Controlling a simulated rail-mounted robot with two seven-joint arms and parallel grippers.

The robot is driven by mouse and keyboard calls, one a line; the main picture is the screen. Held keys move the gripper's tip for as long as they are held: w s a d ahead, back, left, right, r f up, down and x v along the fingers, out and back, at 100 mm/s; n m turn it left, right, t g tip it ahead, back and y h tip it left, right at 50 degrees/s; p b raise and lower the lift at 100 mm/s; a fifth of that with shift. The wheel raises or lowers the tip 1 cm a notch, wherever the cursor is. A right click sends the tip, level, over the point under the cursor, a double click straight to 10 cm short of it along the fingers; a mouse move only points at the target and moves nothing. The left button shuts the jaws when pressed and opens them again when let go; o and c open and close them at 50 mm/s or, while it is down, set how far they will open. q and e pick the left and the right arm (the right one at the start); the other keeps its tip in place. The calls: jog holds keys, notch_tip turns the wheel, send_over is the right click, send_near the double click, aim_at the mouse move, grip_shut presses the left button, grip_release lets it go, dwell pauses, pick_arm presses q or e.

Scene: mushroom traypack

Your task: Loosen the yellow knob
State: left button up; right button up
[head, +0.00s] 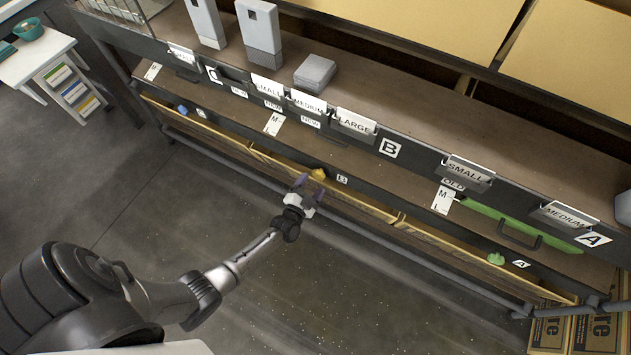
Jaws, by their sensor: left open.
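The yellow knob (318,174) sits on the front edge of the long shelf, left of a small B label. My left gripper (309,184) is just in front of and below the knob, with its dark fingers pointing up at it. The gripper is open, and the fingertips are close to the knob. I cannot tell whether they touch it or stand around it. My right gripper is not in the view.
A blue knob (182,109) is farther left on the shelf front and a green knob (496,259) farther right. A long green tray-like piece (520,226) lies on the right of the shelf. Cardboard boxes (548,335) stand at lower right. The floor (380,290) in front is clear.

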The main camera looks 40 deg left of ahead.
aim_at(319, 174)
pick_arm(q)
jog(key=b+x, duration=0.1)
jog(key=x, duration=0.1)
jog(key=shift+w, duration=0.25)
jog(key=shift+w+a, duration=0.1)
jog(key=shift+w, duration=0.1)
jog(key=c, duration=0.9)
